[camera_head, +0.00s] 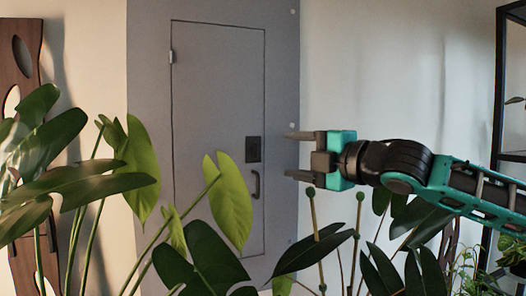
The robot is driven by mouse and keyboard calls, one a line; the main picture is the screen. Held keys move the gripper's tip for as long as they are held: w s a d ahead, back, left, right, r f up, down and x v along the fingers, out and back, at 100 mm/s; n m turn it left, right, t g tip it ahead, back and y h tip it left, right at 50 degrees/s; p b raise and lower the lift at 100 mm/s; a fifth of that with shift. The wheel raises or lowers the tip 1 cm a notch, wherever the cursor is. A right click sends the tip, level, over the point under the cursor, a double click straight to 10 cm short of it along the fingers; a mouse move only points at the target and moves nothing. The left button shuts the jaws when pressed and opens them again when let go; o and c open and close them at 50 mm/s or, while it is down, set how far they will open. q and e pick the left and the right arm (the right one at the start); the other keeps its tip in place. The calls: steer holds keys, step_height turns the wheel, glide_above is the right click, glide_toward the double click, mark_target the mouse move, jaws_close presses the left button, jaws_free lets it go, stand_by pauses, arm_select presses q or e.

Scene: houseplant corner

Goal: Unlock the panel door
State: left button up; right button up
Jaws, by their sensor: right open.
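The grey panel door (215,110) is set in a grey wall panel and looks closed. A small dark lock plate (253,149) sits near its right edge. A dark curved handle (256,185) is just below the plate. A hinge shows on the door's left edge. My right gripper (289,156) comes in from the right, open and empty, its two fingers pointing left toward the lock plate. In the picture the fingertips are a little right of the plate, apart from it. My left gripper is not in view. The lock plate's fine detail is too small to tell.
Large green leaves (231,203) rise in front of the door's lower part. Thin stakes with round tops (359,240) stand below my right gripper. A dark wooden piece (25,60) is at the left and a black shelf frame (499,100) at the right. The upper middle is clear.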

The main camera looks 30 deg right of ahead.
mark_target(257, 151)
steer(key=w, duration=0.3)
steer(key=w+a, duration=0.1)
steer(key=w, duration=0.5)
steer(key=shift+w+a+p, duration=0.25)
steer(key=shift+w+p, duration=0.05)
steer(key=shift+p, duration=0.05)
steer(key=c, duration=1)
